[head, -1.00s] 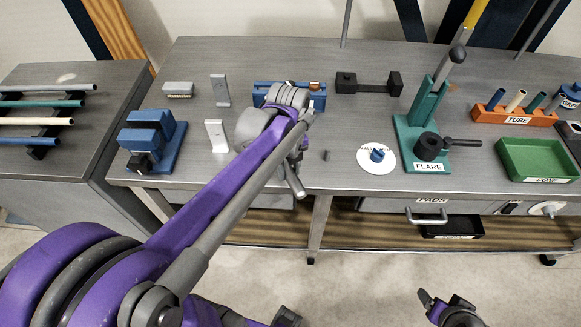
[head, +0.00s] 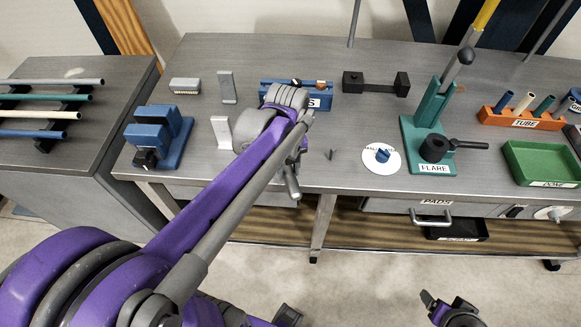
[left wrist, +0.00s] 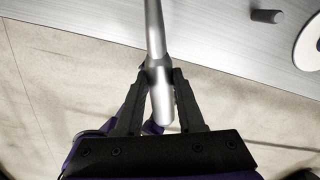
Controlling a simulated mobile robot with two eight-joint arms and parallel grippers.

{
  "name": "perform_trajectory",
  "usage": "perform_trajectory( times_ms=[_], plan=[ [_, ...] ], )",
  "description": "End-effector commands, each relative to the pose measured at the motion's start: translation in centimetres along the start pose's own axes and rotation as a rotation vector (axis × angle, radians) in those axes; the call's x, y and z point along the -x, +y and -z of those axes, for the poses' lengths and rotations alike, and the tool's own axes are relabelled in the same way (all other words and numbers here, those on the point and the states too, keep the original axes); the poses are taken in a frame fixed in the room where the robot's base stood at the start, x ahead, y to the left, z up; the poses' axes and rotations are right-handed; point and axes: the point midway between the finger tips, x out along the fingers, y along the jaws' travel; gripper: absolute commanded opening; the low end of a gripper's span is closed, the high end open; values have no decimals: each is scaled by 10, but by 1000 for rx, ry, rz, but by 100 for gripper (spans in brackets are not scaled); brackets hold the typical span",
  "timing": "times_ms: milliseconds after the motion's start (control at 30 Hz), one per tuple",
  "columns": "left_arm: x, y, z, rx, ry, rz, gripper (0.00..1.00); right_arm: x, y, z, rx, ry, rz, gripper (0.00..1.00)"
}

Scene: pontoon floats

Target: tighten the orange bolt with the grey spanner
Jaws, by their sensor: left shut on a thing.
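My left gripper (left wrist: 160,76) is shut on a smooth grey metal bar, which looks like the handle of the grey spanner (left wrist: 154,30). The bar runs up out of the left wrist view, so its far end is hidden there. In the head view my purple left arm covers most of the gripper, and a grey bar end (head: 292,183) shows below it at the bench's front edge. A small orange-brown piece (head: 321,85) sits on a blue block (head: 325,101) behind my arm; I cannot tell whether it is the orange bolt. My right gripper (head: 432,301) is low at the bottom, its jaws unclear.
A blue vise (head: 172,135) stands left on the grey bench. A short grey peg (head: 332,154) and a white disc (head: 382,160) lie right of my arm. A green flare press (head: 430,120), orange tube rack (head: 515,117) and green tray (head: 540,163) stand further right.

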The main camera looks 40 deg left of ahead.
Motion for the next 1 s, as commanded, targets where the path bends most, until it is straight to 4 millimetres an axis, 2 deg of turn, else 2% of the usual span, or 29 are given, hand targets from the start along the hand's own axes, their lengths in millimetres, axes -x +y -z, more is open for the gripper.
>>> perform_trajectory(
  times_ms=[1000],
  plan=[
    [0, 11, -1, -95, -1, -1, 0, 0, 0, 0, 0, 0, 0, 77]
  ],
)
